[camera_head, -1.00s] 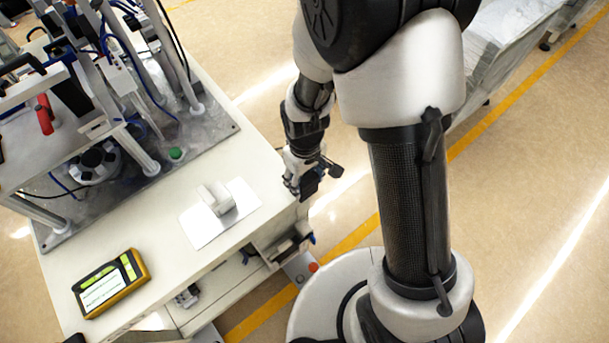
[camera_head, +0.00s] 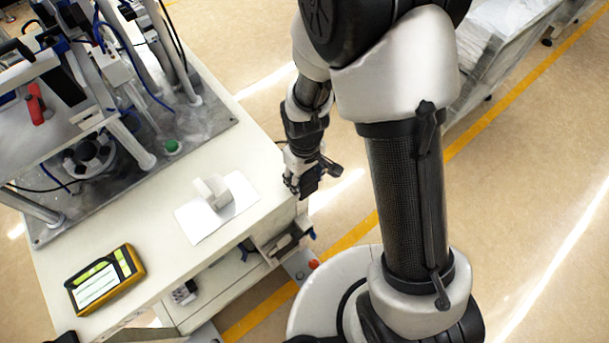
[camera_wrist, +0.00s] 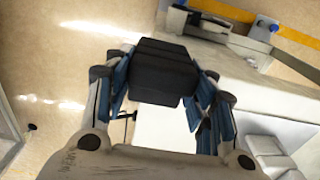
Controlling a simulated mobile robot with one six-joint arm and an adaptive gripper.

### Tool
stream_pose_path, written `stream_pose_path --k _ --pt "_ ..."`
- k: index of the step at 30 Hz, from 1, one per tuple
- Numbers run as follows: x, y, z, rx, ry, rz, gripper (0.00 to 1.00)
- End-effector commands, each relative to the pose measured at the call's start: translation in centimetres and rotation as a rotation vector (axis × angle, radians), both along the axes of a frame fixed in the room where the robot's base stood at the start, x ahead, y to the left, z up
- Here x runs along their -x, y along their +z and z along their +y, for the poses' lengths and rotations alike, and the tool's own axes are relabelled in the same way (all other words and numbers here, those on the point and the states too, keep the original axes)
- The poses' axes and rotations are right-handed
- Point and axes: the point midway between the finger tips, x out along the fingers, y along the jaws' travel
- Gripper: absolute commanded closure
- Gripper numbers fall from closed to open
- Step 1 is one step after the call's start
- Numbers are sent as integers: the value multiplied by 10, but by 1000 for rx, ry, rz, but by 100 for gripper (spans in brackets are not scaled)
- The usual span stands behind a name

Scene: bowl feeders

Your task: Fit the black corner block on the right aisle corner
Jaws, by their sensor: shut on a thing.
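My gripper (camera_wrist: 158,78) is shut on the black corner block (camera_wrist: 163,68), with one blue-lined finger on each side of it. In the head view my gripper (camera_head: 308,182) points down close to the right corner of the white bench (camera_head: 270,190). The block is dark and hard to tell from the fingers there. In the wrist view the block overlaps the edge of the pale bench top (camera_wrist: 245,88). The block hides part of the edge behind it, and I cannot tell whether it touches the corner.
A pale block (camera_head: 212,190) stands on a white sheet (camera_head: 190,222) on the bench. A yellow-black handheld meter (camera_head: 105,280) lies at the front left. A fixture on a metal plate (camera_head: 190,135) fills the back left. Open floor (camera_head: 530,130) lies to the right.

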Motion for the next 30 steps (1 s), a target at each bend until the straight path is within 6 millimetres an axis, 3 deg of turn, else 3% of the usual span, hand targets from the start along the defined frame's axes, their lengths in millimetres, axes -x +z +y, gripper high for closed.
stream_pose_path --k 14,15,25,30 --pt "0 -4 0 0 0 0 67" --pt "0 -4 0 0 0 0 47" --pt "0 -4 0 0 0 0 26" --pt "0 -4 0 0 0 0 26"
